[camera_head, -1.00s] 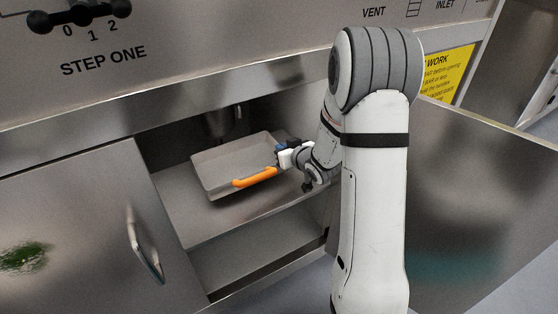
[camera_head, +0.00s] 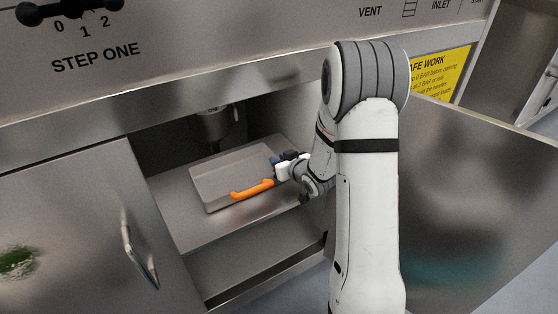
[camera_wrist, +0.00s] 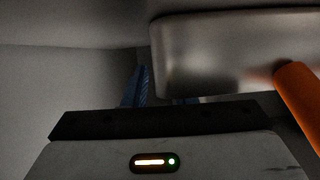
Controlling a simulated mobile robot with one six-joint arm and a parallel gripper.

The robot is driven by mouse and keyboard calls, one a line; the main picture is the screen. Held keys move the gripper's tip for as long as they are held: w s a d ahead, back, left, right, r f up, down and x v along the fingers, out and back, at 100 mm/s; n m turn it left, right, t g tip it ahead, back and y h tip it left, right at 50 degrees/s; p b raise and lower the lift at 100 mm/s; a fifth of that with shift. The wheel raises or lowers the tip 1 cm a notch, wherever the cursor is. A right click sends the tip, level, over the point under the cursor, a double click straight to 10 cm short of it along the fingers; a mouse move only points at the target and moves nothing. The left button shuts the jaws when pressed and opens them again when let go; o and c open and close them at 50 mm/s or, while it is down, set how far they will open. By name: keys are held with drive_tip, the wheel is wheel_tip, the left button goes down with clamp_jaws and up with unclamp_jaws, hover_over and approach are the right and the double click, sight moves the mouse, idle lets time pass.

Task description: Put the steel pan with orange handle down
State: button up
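The steel pan (camera_head: 235,175) is a shallow rectangular tray with an orange handle (camera_head: 252,189) along its near side. It is inside the open cabinet, low over or on the shelf (camera_head: 205,232); I cannot tell whether its whole base touches. My gripper (camera_head: 279,159) is at the pan's right end, by the handle. In the wrist view the pan's wall (camera_wrist: 215,60) and handle (camera_wrist: 300,95) show close up.
A dark fitting (camera_head: 216,126) hangs from above, behind the pan. My arm passes in front of the opening's right side. Bare shelf shows left of and in front of the pan.

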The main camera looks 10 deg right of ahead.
drive_tip(key=shift+r, duration=0.1)
drive_tip(key=shift+s+d+r+p, duration=0.1)
drive_tip(key=shift+s+r+p, duration=0.1)
drive_tip(key=shift+p, duration=0.1)
drive_tip(key=p+v, duration=0.2)
drive_tip(key=v, duration=0.9)
drive_tip(key=shift+s+p, duration=0.15)
drive_tip(key=shift+p, duration=0.25)
drive_tip(key=s+a+r+m+g+h, duration=0.1)
drive_tip(key=s+r+g, duration=0.2)
drive_tip(key=s, duration=0.4)
drive_tip(key=s+a+r+m+g+h, duration=0.1)
drive_tip(key=s+a+r+g, duration=0.1)
drive_tip(key=s, duration=0.6)
drive_tip(key=s+a+r+m+g+h, duration=0.1)
drive_tip(key=s+r+g+h, duration=0.1)
drive_tip(key=s+r+g, duration=0.2)
drive_tip(key=s+g, duration=0.2)
drive_tip(key=s, duration=0.1)
drive_tip(key=shift+s+a+g, duration=0.3)
drive_tip(key=shift+s+a, duration=0.05)
drive_tip(key=shift+s+r, duration=0.15)
